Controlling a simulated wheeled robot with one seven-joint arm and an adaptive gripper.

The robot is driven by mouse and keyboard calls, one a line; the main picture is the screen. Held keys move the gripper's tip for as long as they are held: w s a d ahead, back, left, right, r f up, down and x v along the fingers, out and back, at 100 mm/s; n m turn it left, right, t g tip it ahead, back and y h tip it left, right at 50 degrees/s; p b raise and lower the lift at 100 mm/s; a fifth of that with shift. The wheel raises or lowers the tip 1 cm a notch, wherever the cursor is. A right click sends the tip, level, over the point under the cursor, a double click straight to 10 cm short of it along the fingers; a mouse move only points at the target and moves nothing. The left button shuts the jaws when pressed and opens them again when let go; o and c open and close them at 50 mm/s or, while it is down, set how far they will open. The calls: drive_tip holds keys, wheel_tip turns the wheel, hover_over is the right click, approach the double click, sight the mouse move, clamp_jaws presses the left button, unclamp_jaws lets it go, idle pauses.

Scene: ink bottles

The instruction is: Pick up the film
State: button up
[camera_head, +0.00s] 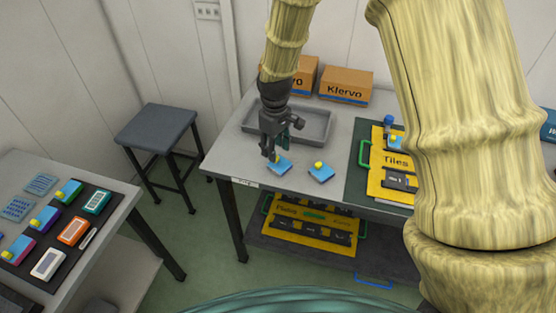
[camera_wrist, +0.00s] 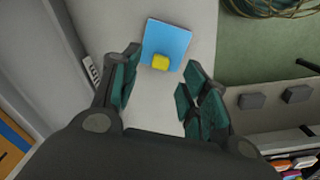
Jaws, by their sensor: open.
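Two flat light-blue squares, each with a yellow knob, lie on the grey table in the head view; I take these for the film pieces, though no label shows. The left blue square (camera_head: 281,169) is just below my gripper (camera_head: 275,151). The right blue square (camera_head: 321,174) lies apart from it, to the right. In the wrist view one blue square (camera_wrist: 166,41) with its yellow knob (camera_wrist: 160,62) shows beyond and between the fingertips of my gripper (camera_wrist: 163,64). The fingers are spread and hold nothing. I cannot tell how much height separates them from the knob.
A grey tray (camera_head: 314,137) and Klervo cardboard boxes (camera_head: 345,85) stand behind. A yellow Tiles case (camera_head: 398,160) lies on a dark green mat to the right. A stool (camera_head: 156,128) and a side table (camera_head: 118,213) with small items are at left.

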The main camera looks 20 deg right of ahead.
sight(280, 162)
drive_tip(key=shift+w+a+f, duration=0.1)
drive_tip(key=shift+w+f, duration=0.1)
drive_tip(key=shift+f, duration=0.8)
drive_tip(key=shift+s+f+p, duration=0.15)
drive_tip(key=shift+f+p, duration=0.25)
drive_tip(key=shift+f, duration=0.4)
drive_tip(key=c, duration=0.7)
